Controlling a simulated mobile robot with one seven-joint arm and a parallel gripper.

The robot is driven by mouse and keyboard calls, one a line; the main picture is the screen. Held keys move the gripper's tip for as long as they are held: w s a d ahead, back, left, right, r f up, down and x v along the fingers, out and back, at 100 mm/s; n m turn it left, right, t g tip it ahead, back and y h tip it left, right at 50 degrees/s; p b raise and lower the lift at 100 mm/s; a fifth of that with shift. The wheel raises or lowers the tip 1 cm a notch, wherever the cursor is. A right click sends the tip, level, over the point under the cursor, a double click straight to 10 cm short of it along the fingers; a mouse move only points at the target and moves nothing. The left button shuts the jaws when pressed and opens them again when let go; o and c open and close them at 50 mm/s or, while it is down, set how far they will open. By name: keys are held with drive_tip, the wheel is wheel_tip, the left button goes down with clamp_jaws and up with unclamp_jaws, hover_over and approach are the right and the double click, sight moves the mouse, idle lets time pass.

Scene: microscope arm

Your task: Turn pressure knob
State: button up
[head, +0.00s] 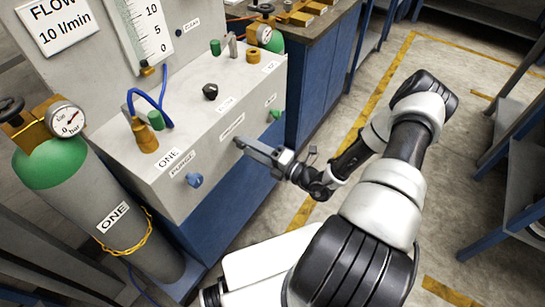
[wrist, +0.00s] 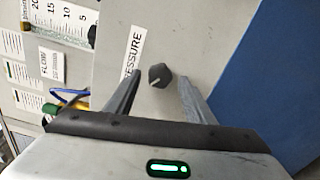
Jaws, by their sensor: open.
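The pressure knob is a dark knob with a light pointer line in the wrist view (wrist: 160,76), on a grey panel beside a label reading PRESSURE (wrist: 133,52). My gripper (head: 247,147) is open, at the front face of the grey cabinet (head: 217,143) in the head view, just below the middle label. In the wrist view the knob appears between my two fingertips, with a gap on each side. I cannot tell how deep it sits between them. In the head view my gripper hides this knob.
A blue knob (head: 194,180) under the PURGE label and a green knob (head: 276,115) sit on the same front face, either side of my gripper. Another black knob (head: 210,91) is on the cabinet top. A gas cylinder (head: 105,205) stands at left.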

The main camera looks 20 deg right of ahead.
drive_tip(key=v, duration=1.6)
drive_tip(key=shift+s+p, duration=0.2)
drive_tip(key=shift+p, duration=0.1)
drive_tip(key=shift+d, duration=0.15)
